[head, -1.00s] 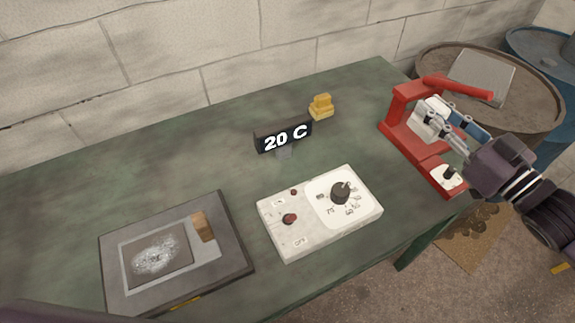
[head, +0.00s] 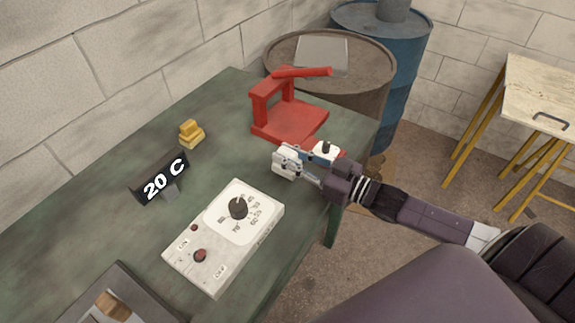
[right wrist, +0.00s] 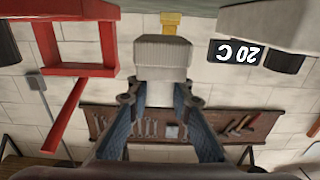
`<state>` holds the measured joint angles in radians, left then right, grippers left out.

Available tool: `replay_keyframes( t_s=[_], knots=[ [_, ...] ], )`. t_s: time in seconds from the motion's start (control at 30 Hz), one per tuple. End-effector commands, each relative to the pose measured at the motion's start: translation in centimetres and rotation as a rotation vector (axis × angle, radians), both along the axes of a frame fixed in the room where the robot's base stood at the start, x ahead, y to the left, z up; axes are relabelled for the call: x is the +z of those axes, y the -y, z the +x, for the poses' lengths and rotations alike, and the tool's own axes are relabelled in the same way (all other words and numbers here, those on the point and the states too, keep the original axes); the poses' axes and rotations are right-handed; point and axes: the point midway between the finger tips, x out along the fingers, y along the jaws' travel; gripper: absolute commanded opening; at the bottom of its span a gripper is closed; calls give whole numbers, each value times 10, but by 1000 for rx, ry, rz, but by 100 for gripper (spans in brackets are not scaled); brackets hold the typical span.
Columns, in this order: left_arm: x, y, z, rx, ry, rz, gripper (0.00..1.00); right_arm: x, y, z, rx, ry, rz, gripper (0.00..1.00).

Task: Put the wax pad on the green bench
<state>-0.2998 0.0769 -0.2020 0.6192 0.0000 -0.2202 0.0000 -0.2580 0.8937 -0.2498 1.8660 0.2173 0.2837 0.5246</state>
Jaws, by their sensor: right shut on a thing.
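A pale, ridged block that looks like the wax pad (head: 284,161) is in my right gripper (head: 293,166). In the right wrist view the pad (right wrist: 163,52) sits between the two blue-grey fingers of the gripper (right wrist: 163,88), which are shut on it. The green bench (head: 130,237) runs along the wall. In the head view the pad is over its right part, between the red press and the white control box. I cannot tell whether it touches the bench top. My left gripper is out of view.
The red press (head: 290,122) stands just behind the pad. The white control box (head: 222,240), the "20 C" display (head: 160,180) and a yellow block (head: 191,134) stand to its left. A grey plate (head: 118,290) lies at the lower left. Barrels stand beyond the bench.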

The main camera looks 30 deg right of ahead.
Motion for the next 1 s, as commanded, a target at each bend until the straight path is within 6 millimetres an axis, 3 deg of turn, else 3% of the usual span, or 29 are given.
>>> replay_keyframes(
  t_s=[0.3, 0.7, 0.73, 0.87, 1.0],
  knots=[
    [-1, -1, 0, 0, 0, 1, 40, -37, 0, 0, 0, 0, 1, 0],
    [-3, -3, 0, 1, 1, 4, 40, -43, 0, 0, 0, 1, 1, 0],
    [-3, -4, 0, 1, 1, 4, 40, -42, 0, 0, 0, 0, 0, 22],
    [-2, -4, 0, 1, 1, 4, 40, -42, 0, 0, 0, -1, 1, 36],
    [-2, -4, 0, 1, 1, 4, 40, -42, 0, 0, 0, 0, 0, 37]
  ],
)
